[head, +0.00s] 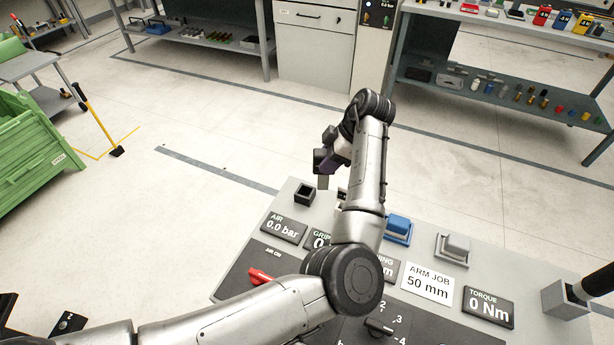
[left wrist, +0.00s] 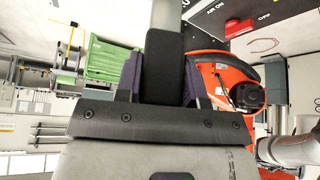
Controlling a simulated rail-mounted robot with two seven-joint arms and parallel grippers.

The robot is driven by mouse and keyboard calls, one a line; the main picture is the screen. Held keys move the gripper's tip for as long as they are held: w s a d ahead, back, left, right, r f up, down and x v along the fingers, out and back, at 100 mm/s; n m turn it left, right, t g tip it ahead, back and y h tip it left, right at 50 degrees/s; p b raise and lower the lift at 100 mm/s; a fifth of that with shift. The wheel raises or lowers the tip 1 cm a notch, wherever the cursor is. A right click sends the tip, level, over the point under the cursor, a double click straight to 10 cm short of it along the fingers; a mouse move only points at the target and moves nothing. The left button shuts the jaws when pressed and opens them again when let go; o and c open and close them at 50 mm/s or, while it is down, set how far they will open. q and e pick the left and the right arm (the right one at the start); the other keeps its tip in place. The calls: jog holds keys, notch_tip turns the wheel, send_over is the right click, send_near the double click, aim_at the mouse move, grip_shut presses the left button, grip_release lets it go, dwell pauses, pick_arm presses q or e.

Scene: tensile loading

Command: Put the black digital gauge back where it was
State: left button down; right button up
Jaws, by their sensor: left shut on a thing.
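My left gripper (head: 326,162) is above the back left edge of the grey console (head: 484,258), with its arm reaching across the console. In the left wrist view, its purple-sided fingers (left wrist: 163,78) are shut on a black bar-shaped thing (left wrist: 164,58), which has a grey end pointing away from the gripper. This looks like the black digital gauge, but I see no display on it. In the head view its grey end hangs below the fingers, clear of the console top. A small black square holder (head: 304,194) stands just left of it, with a dark opening. My right gripper is not in view.
Blue (head: 398,228) and grey (head: 454,247) blocks stand on the console, behind the display plates. A black-handled thing (head: 598,284) reaches a grey block (head: 566,299) at the right. A red lever (head: 260,277) is at the front left. Open floor lies beyond.

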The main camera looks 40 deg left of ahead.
pick_arm(q)
jog(key=a+f+b, duration=0.3)
jog(key=a+f, duration=0.4)
jog(key=f, duration=0.1)
jog(key=shift+w+a, duration=0.2)
jog(key=shift+w, duration=0.25)
jog(key=shift+f, duration=0.1)
jog(key=shift+f, duration=0.1)
jog(key=shift+f, duration=0.15)
jog(key=c, duration=0.7)
grip_release()
jog(key=shift+c, duration=0.2)
